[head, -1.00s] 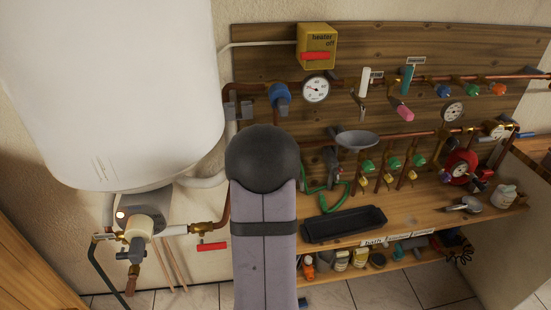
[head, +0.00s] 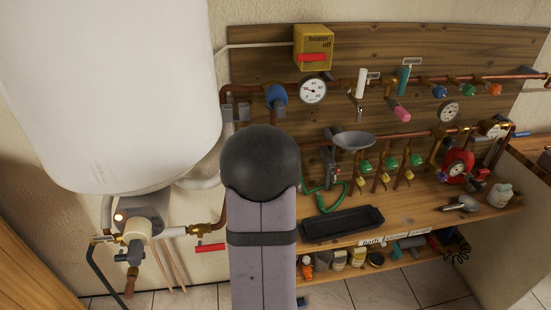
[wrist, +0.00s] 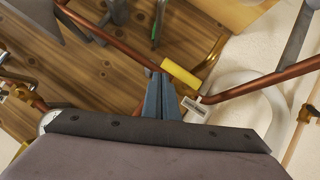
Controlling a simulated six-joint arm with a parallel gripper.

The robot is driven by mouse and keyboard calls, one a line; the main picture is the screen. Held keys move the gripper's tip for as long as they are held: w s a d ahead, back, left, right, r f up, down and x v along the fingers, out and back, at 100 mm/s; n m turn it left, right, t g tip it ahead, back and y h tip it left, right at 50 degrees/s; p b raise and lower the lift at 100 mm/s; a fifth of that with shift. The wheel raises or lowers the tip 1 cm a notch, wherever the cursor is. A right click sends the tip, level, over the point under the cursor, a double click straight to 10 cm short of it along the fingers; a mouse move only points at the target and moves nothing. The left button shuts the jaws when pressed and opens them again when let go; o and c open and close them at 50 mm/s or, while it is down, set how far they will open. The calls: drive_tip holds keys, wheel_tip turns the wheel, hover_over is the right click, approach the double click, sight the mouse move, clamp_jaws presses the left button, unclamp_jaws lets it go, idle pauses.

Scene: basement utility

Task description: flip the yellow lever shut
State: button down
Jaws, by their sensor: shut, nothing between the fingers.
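The yellow lever (wrist: 180,73) is a short yellow handle at the copper pipe in the upper middle of the wrist view. My gripper (wrist: 158,78) shows there as two blue-grey fingers, closed together and empty. Its tips are just left of the lever's left end, very close to it; I cannot tell whether they touch. In the head view, my own arm hides the gripper, and I cannot make out the yellow lever.
A white tag (wrist: 196,110) hangs beside the fingers, below the lever. Copper pipes run close on both sides. In the head view, the white tank (head: 110,90) is left, a black tray (head: 343,224) lies on the bench, and a red lever (head: 210,248) sits under the tank.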

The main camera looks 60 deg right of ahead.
drive_tip(key=s+a+r+p, duration=0.2)
drive_tip(key=s+a+r, duration=0.2)
idle(0.8)
